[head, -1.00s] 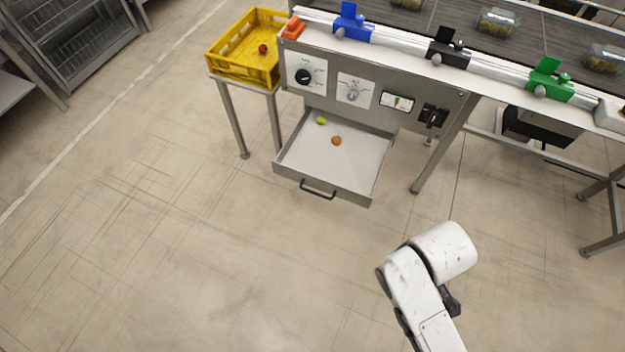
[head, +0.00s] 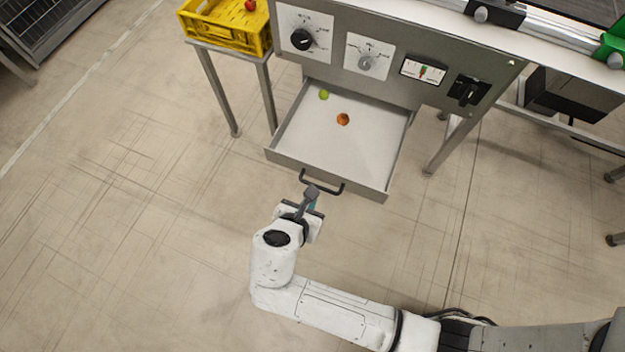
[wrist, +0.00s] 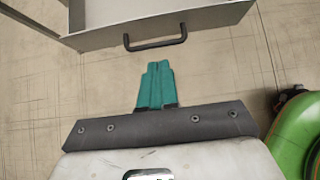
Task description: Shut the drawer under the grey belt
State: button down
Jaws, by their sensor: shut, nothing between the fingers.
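The drawer (head: 335,135) under the belt's control panel stands pulled out. A green ball (head: 323,95) and an orange ball (head: 343,119) lie in it. Its dark handle (head: 321,183) is on the front face and also shows in the wrist view (wrist: 155,45). My gripper (head: 312,193) is in front of the drawer, close to the handle. In the wrist view its teal fingers (wrist: 157,75) are shut together and empty, pointing at the handle with a small gap of floor between. Whether they touch the handle in the head view is unclear.
The panel (head: 400,60) with knobs, a gauge and a switch is above the drawer. A yellow crate (head: 225,25) on a stand is to the left. Table legs (head: 455,145) stand to the right. The floor in front is clear.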

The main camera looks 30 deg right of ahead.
aim_at(329, 172)
jog(key=x, duration=0.3)
jog(key=d+r+b+x, duration=0.1)
jog(key=x, duration=0.3)
jog(key=w+b+x, duration=0.1)
jog(key=x, duration=0.2)
jog(key=shift+w+d, duration=0.1)
jog(key=shift+d, duration=0.3)
jog(key=shift+w+d, duration=0.3)
jog(key=shift+d, duration=0.1)
jog(key=shift+w+d+r, duration=0.1)
jog(key=shift+w+d, duration=0.2)
jog(key=shift+d, duration=0.15)
jog(key=w+d, duration=0.4)
jog(key=d, duration=0.2)
jog(key=w+d, duration=0.5)
jog(key=d, duration=0.2)
jog(key=w+d, duration=0.5)
jog(key=d, duration=0.2)
jog(key=shift+w, duration=0.25)
